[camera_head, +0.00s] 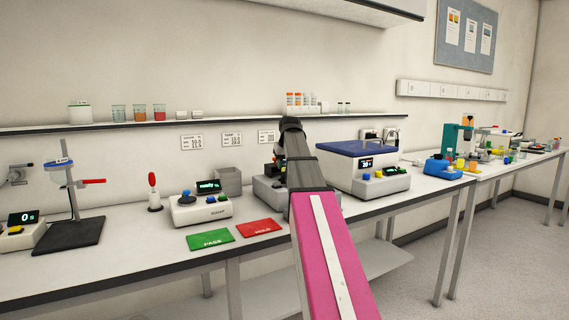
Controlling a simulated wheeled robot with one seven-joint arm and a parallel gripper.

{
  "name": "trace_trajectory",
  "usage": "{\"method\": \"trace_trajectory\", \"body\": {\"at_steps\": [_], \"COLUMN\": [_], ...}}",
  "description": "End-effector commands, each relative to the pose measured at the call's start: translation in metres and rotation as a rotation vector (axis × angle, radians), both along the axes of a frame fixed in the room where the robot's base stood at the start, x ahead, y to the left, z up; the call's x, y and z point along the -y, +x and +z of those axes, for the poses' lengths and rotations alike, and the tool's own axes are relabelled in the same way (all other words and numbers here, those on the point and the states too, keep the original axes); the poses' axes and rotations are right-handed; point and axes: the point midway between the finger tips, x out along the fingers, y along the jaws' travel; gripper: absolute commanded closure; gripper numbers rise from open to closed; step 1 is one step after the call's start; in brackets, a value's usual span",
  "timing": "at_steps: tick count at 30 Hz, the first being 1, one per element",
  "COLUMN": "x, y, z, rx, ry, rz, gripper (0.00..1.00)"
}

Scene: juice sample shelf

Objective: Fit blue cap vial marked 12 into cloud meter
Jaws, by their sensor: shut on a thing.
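My arm reaches away over the bench, and my gripper (278,165) shows only as a small dark shape left of the forearm. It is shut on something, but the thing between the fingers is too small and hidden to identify. A white instrument (203,208) with a lit green display and a blue knob stands left of the arm; its label is too small to read for certain, and it may be the cloud meter. A grey instrument (268,192) is partly hidden behind my arm. I cannot make out a blue cap vial or the number 12.
A green PASS mat (210,240) and red HOLD mat (258,228) lie at the bench front. A grey bin (229,181) stands behind the white instrument. A blue-lidded machine (355,165) stands right of my arm. Orange-capped vials (298,99) stand on the shelf (220,121).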

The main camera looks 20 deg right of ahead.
Motion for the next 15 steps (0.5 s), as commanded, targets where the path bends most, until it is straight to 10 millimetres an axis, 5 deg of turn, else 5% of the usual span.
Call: {"method": "trace_trajectory", "body": {"at_steps": [15], "x": [0.0000], "y": [0.0000], "z": [-0.0042], "rx": [-0.001], "ry": [0.000], "rz": [0.000], "gripper": [0.93]}}
